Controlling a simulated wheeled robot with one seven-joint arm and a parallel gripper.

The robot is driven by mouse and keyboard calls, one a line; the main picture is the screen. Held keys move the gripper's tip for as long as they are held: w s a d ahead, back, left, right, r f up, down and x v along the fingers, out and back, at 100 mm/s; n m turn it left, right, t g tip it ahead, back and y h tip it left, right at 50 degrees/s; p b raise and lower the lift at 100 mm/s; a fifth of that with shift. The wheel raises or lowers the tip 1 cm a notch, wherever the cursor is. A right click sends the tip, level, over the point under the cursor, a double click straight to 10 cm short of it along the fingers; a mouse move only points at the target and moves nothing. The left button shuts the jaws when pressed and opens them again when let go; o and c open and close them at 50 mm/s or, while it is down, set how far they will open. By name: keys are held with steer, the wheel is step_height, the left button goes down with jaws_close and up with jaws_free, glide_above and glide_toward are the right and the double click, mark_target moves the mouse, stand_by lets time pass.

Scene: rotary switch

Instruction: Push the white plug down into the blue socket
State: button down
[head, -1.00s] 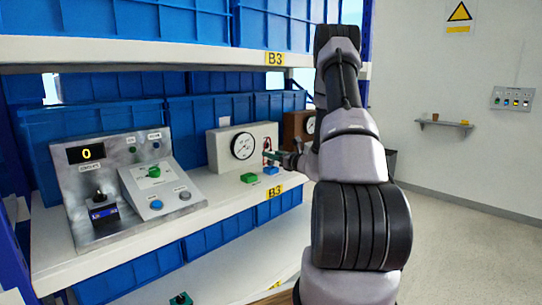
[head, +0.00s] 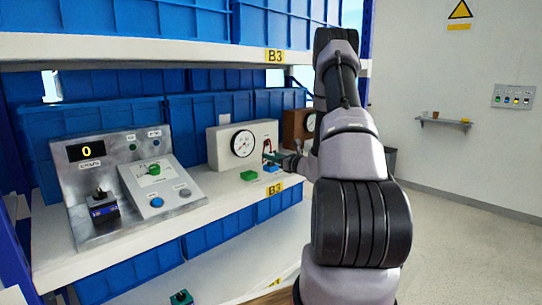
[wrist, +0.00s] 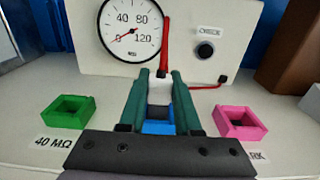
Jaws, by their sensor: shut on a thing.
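The white plug (wrist: 158,90) is between the green fingers of my gripper (wrist: 160,100) in the wrist view, with a red cable rising from its top. My gripper is shut on it. The blue socket (wrist: 157,127) shows between the fingers, just below the plug in the picture. Whether the plug touches the socket or has entered it, I cannot tell. In the head view my gripper (head: 276,158) is close above the blue socket (head: 272,169), whose top is partly hidden by it.
A green socket (wrist: 68,112) stands to the left and a pink socket (wrist: 240,122) to the right. Behind is a cream box with a dial gauge (wrist: 131,30) and a dark button (wrist: 205,50). In the head view a grey control panel (head: 125,185) stands further left on the shelf.

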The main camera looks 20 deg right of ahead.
steer(key=shift+f, duration=0.75)
steer(key=c, duration=0.5)
jaws_free()
steer(key=shift+s, duration=0.1)
steer(key=v, duration=1)
steer(key=shift+s+d, duration=0.15)
steer(key=shift+s, duration=0.15)
